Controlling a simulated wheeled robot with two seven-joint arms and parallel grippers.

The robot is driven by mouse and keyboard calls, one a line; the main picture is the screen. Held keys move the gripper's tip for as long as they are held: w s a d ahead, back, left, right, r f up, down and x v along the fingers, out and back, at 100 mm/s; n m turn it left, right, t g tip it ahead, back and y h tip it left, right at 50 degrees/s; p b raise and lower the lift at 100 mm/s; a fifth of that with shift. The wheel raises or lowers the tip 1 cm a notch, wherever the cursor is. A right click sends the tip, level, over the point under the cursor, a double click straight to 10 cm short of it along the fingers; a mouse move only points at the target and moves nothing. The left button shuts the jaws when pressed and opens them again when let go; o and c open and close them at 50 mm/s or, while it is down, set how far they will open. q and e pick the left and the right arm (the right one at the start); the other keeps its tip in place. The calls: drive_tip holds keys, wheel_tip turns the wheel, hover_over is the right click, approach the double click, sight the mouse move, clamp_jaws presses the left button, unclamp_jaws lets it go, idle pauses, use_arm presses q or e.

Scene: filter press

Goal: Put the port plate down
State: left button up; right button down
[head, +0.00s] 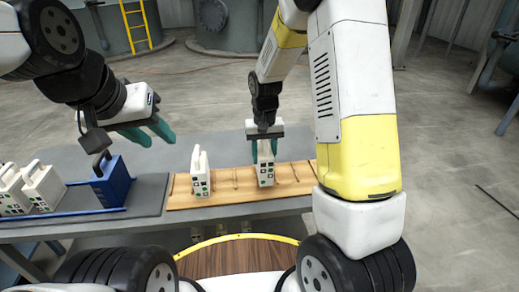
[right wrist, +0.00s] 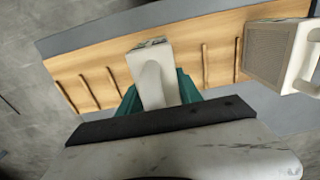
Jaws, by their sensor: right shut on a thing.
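The port plate (head: 265,174), a white plate with a top handle and small dark ports, is upright in my right gripper (head: 264,148). Its handle also shows between the teal fingers in the right wrist view (right wrist: 152,78). Its lower edge is at the wooden rack (head: 226,188); I cannot tell whether it touches the wood. My left gripper (head: 151,132) is open and empty, above and to the right of a blue plate (head: 113,184). A second white plate (head: 200,176) stands upright on the rack, left of the held one; it also shows in the right wrist view (right wrist: 268,55).
The rack has several thin cross bars, with free places between the two white plates and right of the held one. A dark tray (head: 150,190) at left holds the blue plate and white plates (head: 43,187). The grey table (head: 180,150) is clear behind.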

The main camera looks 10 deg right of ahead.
drive_tip(key=shift+w+d, duration=0.2)
drive_tip(key=shift+w, duration=0.3)
drive_tip(key=shift+w+f, duration=0.2)
drive_tip(key=shift+f, duration=1.6)
drive_tip(key=c, duration=0.8)
unclamp_jaws()
drive_tip(key=shift+f, duration=0.15)
